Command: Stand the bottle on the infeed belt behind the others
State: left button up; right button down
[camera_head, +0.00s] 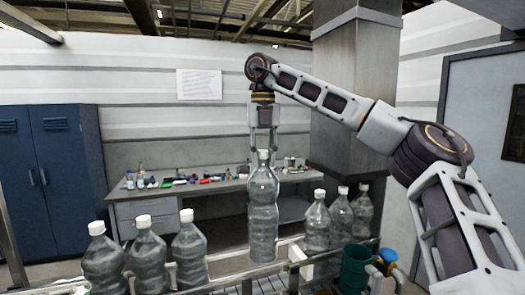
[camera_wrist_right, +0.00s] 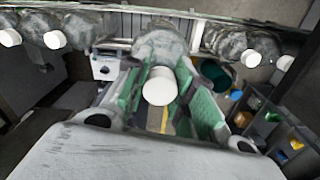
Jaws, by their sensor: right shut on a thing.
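My right gripper (camera_head: 264,146) points straight down and is shut on the neck of a clear bottle with a white cap (camera_head: 263,212). The bottle hangs upright in the middle of the head view, over or just behind the belt rail (camera_head: 225,284); I cannot tell whether its base touches anything. In the right wrist view its white cap (camera_wrist_right: 159,86) lies between the green finger pads of the gripper (camera_wrist_right: 165,100). Three similar bottles (camera_head: 147,258) stand to its left and three (camera_head: 317,225) to its right. My left gripper is not in view.
A workbench (camera_head: 165,194) with small items stands behind, against the wall. A blue locker (camera_head: 50,170) is at the left. A green bin (camera_head: 355,268) and a blue container (camera_head: 388,256) are at the lower right. Gaps separate the held bottle from both groups.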

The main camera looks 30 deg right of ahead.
aim_at(263, 204)
jog(key=shift+f, duration=2.45)
jog(key=shift+f+b, duration=0.85)
jog(key=shift+f, duration=1.85)
jog(key=shift+f+b, duration=0.65)
jog(key=shift+f, duration=1.2)
jog(key=c, duration=1.5)
grip_release()
jog(key=shift+f, duration=0.1)
jog(key=o, duration=0.3)
jog(key=shift+s+a, duration=0.1)
jog(key=shift+s, duration=0.05)
